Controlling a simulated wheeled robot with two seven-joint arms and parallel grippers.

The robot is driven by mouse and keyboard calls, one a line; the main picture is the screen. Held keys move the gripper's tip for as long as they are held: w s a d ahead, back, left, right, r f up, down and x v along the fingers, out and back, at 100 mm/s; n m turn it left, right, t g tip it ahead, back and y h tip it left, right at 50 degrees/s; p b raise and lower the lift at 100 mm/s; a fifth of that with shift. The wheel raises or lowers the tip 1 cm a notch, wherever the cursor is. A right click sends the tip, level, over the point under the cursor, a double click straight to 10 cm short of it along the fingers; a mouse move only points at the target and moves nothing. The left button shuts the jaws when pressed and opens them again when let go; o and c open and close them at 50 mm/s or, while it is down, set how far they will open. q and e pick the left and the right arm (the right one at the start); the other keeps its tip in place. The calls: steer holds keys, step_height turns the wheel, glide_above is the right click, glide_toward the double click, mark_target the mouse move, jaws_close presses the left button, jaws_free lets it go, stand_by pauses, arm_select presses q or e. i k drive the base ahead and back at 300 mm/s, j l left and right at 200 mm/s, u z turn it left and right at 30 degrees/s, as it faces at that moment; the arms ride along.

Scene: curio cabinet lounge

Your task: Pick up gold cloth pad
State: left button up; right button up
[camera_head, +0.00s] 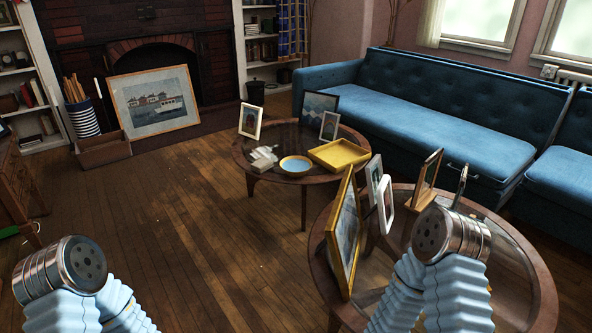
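I cannot pick out a gold cloth pad for certain. A flat yellow, shallow tray-like piece (339,154) lies on the far round table (258,176), at its right side. Only parts of my two arms show along the bottom edge, with their blue ribbed sleeves and metal joints.
A gold-rimmed blue plate (296,166) and pale small items (263,158) sit beside the yellow piece. The near round table (536,284) holds several picture frames, including a tall gold one (346,232). A blue sofa (440,120) stands behind. Wooden floor (190,230) is open at left.

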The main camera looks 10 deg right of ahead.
mark_target(261, 165)
steer(key=i+j+z, duration=0.1)
steer(key=z, duration=0.9)
steer(key=i+j+z, duration=0.15)
steer(key=j+z, duration=0.25)
steer(key=j, duration=0.15)
steer(key=j+z, duration=0.8)
steer(key=j, duration=0.3)
